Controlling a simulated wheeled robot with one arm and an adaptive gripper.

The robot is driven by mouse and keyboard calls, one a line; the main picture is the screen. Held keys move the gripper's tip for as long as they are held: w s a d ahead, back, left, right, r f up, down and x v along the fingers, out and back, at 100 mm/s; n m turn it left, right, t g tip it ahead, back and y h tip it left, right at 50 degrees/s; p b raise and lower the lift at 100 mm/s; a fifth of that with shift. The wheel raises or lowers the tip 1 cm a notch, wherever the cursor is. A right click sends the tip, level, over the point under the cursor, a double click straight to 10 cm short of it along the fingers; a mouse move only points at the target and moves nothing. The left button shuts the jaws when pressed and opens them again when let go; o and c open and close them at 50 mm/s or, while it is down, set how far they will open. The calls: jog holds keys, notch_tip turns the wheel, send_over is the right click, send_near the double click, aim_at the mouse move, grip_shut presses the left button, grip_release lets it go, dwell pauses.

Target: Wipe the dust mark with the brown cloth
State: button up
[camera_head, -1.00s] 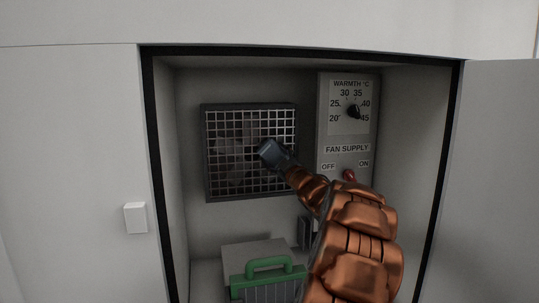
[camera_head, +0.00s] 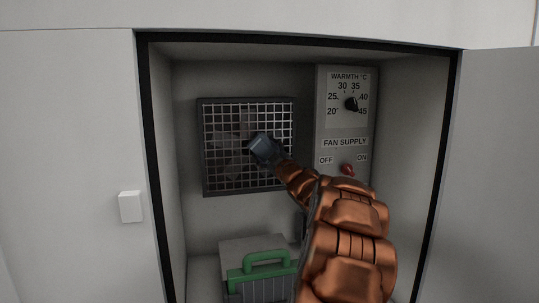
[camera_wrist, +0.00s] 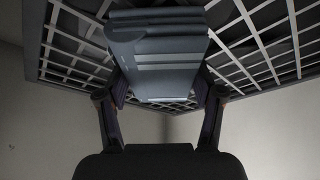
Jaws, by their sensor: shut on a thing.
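I see no brown cloth and no clear dust mark in either view. My gripper (camera_wrist: 160,92) is shut on a blue-grey, ridged block-like thing (camera_wrist: 157,52), one finger on each side. In the head view, that thing (camera_head: 264,149) is in front of the right half of a square mesh grille (camera_head: 222,182). The grille's bars also spread behind it in the wrist view (camera_wrist: 262,45). I cannot tell whether it touches the grille. Faint, blurred shapes show behind the mesh. My copper arm hides part of the recess.
The grille is in a recessed cabinet with a black-edged frame (camera_head: 153,130). A panel (camera_head: 325,129) with a warmth dial (camera_head: 351,104) and red fan switch (camera_head: 347,169) is to the right. A green-handled thing (camera_head: 265,259) and pale box (camera_head: 240,246) are below. A door (camera_head: 490,170) is at right.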

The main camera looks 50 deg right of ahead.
aim_at(230, 149)
jog(key=shift+w+a+f+b, duration=0.15)
jog(key=shift+w+a+b, duration=0.5)
jog(key=shift+a+b, duration=0.05)
jog(key=shift+w+a+b, duration=1.45)
jog(key=shift+w+a, duration=0.2)
jog(key=shift+a, duration=0.3)
jog(key=shift+w+a+b, duration=0.5)
jog(key=shift+a+b, duration=0.05)
jog(key=shift+a, duration=0.15)
jog(key=shift+w+a+b, duration=0.5)
jog(key=shift+a+b, duration=0.05)
jog(key=shift+a, duration=0.1)
jog(key=shift+s, duration=0.1)
jog(key=shift+s+a+r+b, duration=0.1)
jog(key=shift+s+a+b, duration=0.1)
jog(key=shift+s+a, duration=0.25)
jog(key=shift+s+a+r+b, duration=0.1)
jog(key=shift+s+a+b, duration=0.1)
jog(key=shift+s, duration=0.3)
jog(key=s+a, duration=0.2)
jog(key=shift+s+a+b, duration=0.1)
jog(key=shift+s+b, duration=0.2)
jog(key=shift+s, duration=0.1)
